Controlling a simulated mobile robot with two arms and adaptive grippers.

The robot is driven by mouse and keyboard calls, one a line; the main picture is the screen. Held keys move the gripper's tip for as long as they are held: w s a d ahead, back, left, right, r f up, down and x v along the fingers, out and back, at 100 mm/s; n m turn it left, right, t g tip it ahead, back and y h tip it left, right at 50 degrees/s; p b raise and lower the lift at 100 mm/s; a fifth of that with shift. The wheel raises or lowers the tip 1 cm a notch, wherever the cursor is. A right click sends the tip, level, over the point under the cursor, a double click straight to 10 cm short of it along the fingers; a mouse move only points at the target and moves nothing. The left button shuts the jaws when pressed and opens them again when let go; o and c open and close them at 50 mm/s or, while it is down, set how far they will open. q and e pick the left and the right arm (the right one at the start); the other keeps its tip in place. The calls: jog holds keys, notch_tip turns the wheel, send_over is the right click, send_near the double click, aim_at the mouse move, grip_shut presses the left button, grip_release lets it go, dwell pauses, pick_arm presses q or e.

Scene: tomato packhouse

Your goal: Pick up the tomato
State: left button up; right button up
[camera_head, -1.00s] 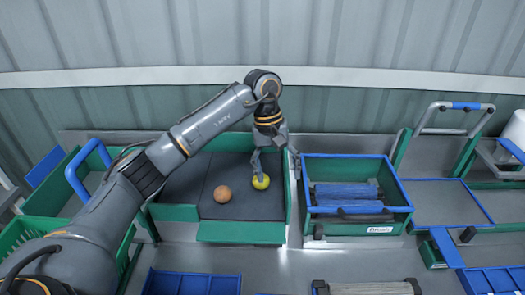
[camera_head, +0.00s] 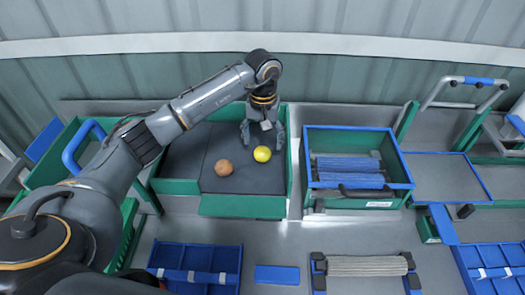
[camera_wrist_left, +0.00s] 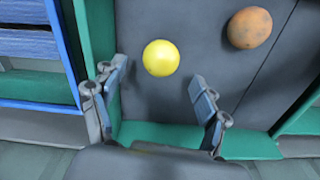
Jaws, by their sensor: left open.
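Two round fruits lie on the dark floor of a green-walled tray (camera_head: 240,206). One is a smooth yellow ball, likely a yellow tomato (camera_head: 262,154); the other is a brownish-orange ball (camera_head: 224,167) to its left. My left gripper (camera_head: 263,142) hangs at the yellow one, pointing down, its fingers apart and empty. In the left wrist view, the yellow tomato (camera_wrist_left: 160,58) lies between and just beyond the open fingertips of the left gripper (camera_wrist_left: 160,80), with no clear contact. The brownish ball (camera_wrist_left: 249,28) lies farther to the right there. My right gripper is not in view.
A green crate with a blue rim (camera_head: 358,197) stands close to the right of the tray. Blue divided trays (camera_head: 197,260) sit in front. A corrugated wall (camera_head: 400,75) stands behind. The tray floor left of the brownish ball is free.

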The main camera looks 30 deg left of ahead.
aim_at(262, 149)
pick_arm(q)
jog(key=f+p, duration=0.2)
jog(key=f, duration=0.1)
jog(key=shift+s+f, duration=0.2)
jog(key=shift+f, duration=0.35)
jog(key=shift+w+f, duration=0.1)
jog(key=shift+f, duration=0.15)
jog(key=c, duration=0.9)
